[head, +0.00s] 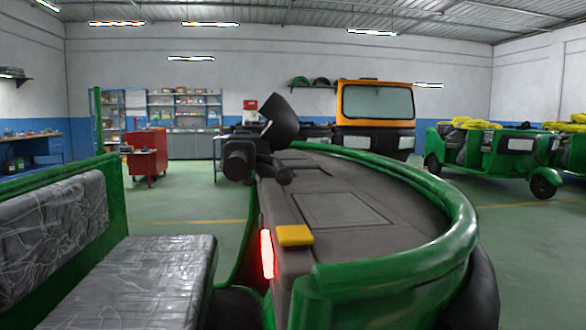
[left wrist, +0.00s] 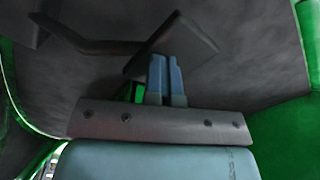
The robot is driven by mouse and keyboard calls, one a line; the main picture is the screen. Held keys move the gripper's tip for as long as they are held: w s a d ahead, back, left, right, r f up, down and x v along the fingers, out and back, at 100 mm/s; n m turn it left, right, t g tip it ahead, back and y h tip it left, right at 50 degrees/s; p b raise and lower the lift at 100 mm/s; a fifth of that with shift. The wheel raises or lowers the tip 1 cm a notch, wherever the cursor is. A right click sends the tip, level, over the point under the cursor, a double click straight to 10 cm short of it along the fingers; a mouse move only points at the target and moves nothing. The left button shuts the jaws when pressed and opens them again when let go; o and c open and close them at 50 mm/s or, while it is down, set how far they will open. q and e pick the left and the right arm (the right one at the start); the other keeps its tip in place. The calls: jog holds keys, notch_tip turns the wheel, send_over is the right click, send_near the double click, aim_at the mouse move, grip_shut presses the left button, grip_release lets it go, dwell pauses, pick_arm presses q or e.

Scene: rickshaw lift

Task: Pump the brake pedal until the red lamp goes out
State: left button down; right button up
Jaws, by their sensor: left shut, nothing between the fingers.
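The red lamp (head: 267,254) glows bright red on the side of the rickshaw's dark front panel in the head view. In the left wrist view, a dark flat plate on a bent arm, which looks like the brake pedal (left wrist: 183,38), stands against the grey panel. My left gripper (left wrist: 164,60) is shut and empty, its two blue-grey fingers side by side. Its fingertips overlap the lower edge of the plate in the picture; I cannot tell whether they touch. My left gripper is hidden in the head view. My right gripper is in neither view.
A yellow block (head: 294,236) sits on the panel above the lamp. A dark handlebar assembly (head: 245,155) rises beside the panel. A plastic-wrapped seat (head: 150,280) is at lower left. Green bodywork (left wrist: 285,130) borders the right of the wrist view.

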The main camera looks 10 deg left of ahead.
pick_arm(q)
jog(key=shift+d+r+p, duration=0.35)
jog(key=shift+r+p, duration=0.45)
jog(key=shift+p, duration=0.15)
jog(key=shift+a+r+p, duration=0.15)
jog(key=shift+r+p, duration=0.45)
jog(key=shift+r, duration=0.1)
jog(key=shift+a+r+p, duration=0.1)
jog(key=shift+r+p, duration=1.6)
jog(key=shift+r, duration=0.65)
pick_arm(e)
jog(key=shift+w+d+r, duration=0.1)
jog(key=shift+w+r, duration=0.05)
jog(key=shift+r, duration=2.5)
